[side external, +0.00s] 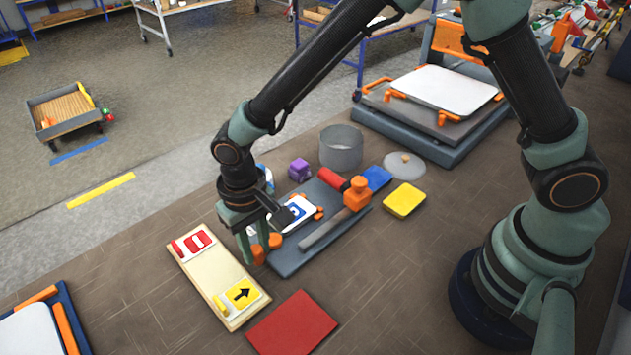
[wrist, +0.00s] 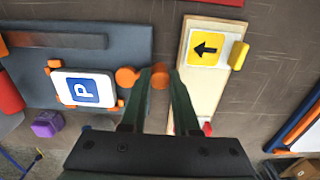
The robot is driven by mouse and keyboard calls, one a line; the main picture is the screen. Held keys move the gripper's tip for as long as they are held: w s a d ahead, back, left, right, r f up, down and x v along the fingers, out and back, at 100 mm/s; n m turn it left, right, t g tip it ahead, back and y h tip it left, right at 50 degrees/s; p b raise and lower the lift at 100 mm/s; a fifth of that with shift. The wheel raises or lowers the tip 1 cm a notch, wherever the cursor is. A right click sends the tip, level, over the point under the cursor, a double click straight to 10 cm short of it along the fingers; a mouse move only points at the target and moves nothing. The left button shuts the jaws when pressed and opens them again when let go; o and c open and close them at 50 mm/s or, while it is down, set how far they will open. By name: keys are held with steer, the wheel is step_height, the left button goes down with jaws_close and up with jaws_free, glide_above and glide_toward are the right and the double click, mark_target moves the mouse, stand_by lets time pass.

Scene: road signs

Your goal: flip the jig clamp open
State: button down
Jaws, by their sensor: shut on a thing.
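The jig is a dark grey board (side external: 290,262) with a white-bordered blue P sign plate (wrist: 85,89) held between small orange corner blocks. The jig clamp shows as orange round parts at the board's end, by the sign. One orange knob (wrist: 160,76) sits between the fingers of my gripper (wrist: 158,73), which is shut on it. A second orange round part (wrist: 127,77) is just outside the finger on the sign side. In the side view my gripper (side external: 260,246) reaches down at the board's near left end, partly hiding the clamp and sign. Whether the clamp arm is raised is unclear.
A wooden board (side external: 215,268) with red and yellow sign plates lies close beside my gripper.

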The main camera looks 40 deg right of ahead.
mark_target(256, 248)
steer(key=c, duration=0.7)
jaws_free()
steer(key=shift+o, duration=0.2)
step_height(256, 248, up, 12)
steer(key=shift+r, duration=0.15)
steer(key=s+d+r+t, duration=0.2)
steer(key=d+r, duration=0.1)
steer(key=d, duration=0.5)
steer(key=s+d+r+t, duration=0.1)
steer(key=s+d+r, duration=0.1)
steer(key=d, duration=0.6)
steer(key=s+d+r+t, duration=0.2)
steer(key=d+r, duration=0.2)
steer(key=d, duration=0.5)
steer(key=shift+r+t, duration=0.2)
steer(key=shift+t, duration=0.1)
